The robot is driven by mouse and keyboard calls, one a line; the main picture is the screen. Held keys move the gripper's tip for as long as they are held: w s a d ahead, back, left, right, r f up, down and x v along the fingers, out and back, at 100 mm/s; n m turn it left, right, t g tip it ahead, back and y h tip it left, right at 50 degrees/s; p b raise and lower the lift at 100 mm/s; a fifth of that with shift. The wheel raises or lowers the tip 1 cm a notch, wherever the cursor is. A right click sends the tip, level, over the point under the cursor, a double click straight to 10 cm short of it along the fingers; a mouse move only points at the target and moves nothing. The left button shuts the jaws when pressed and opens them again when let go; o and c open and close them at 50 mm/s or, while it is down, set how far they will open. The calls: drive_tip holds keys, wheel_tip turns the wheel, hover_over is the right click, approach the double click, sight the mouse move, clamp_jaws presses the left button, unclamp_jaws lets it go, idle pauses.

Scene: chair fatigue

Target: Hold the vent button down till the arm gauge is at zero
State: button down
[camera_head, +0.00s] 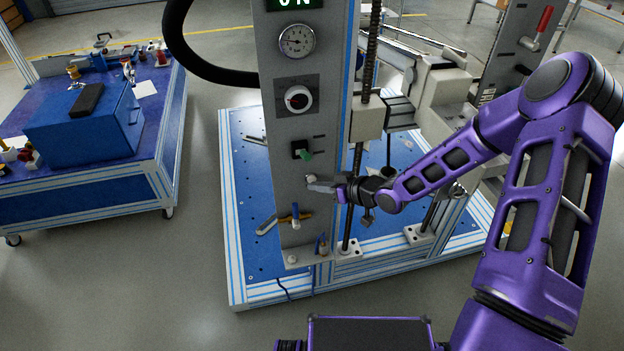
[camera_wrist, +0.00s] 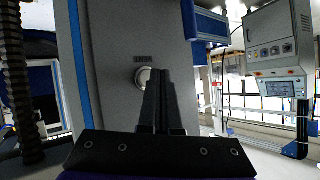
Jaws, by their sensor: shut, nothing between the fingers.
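A tall grey panel (camera_head: 281,185) stands on the test rig. A round dial gauge (camera_head: 297,40) is near its top; its needle is too small to read surely. A pale round button (camera_wrist: 142,77) sits on the panel under a small label that I cannot read. It also shows small beside my fingertips in the head view (camera_head: 310,177). My gripper (camera_head: 312,185) is shut and empty, its tips at the panel. In the wrist view its fingers (camera_wrist: 160,72) cover the button's right part. Whether they touch or press it I cannot tell.
A knob (camera_head: 298,98) and a green-tipped switch (camera_head: 303,152) are above the button. A blue and yellow lever (camera_head: 295,215) is below. A threaded column (camera_head: 367,70) stands right of the panel. A blue cart (camera_head: 90,200) is at left, with open floor between.

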drive_tip(key=shift+w+a, duration=0.1)
drive_tip(key=shift+w, duration=0.4)
idle(1.7)
idle(3.2)
drive_tip(key=shift+s+d, duration=0.2)
drive_tip(key=shift+s, duration=0.6)
drive_tip(key=shift+s+d, duration=0.25)
drive_tip(key=shift+s, duration=0.55)
drive_tip(key=shift+s+d, duration=0.2)
drive_tip(key=shift+s, duration=0.6)
drive_tip(key=shift+s+d, duration=0.25)
drive_tip(key=shift+s, duration=0.55)
